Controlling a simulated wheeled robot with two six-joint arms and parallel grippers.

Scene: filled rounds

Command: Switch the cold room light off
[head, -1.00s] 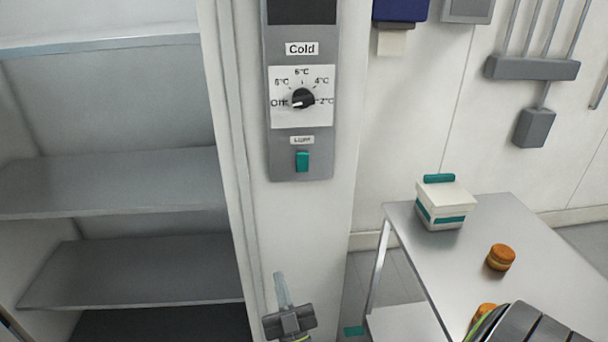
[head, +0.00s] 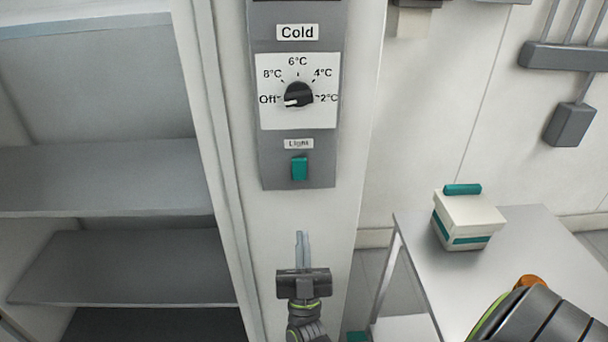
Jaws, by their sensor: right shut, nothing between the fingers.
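The cold room control panel (head: 265,160) is grey and fixed to the white door post. Its green light switch (head: 299,168) sits under a small "Light" label (head: 298,144). I cannot tell which way the switch is tipped. Above it, the black temperature knob (head: 298,95) has its white mark toward "Off". My right gripper (head: 302,242) is shut and empty, fingers pointing up, below the panel and apart from the switch in the picture. My left gripper is not in view.
Empty grey shelves (head: 120,270) stand in the open room at left. At right, a metal table (head: 530,240) holds a white box with green trim (head: 468,220). An orange-brown round thing (head: 529,282) is partly hidden behind my arm. A grey wall fixture (head: 570,125) hangs at upper right.

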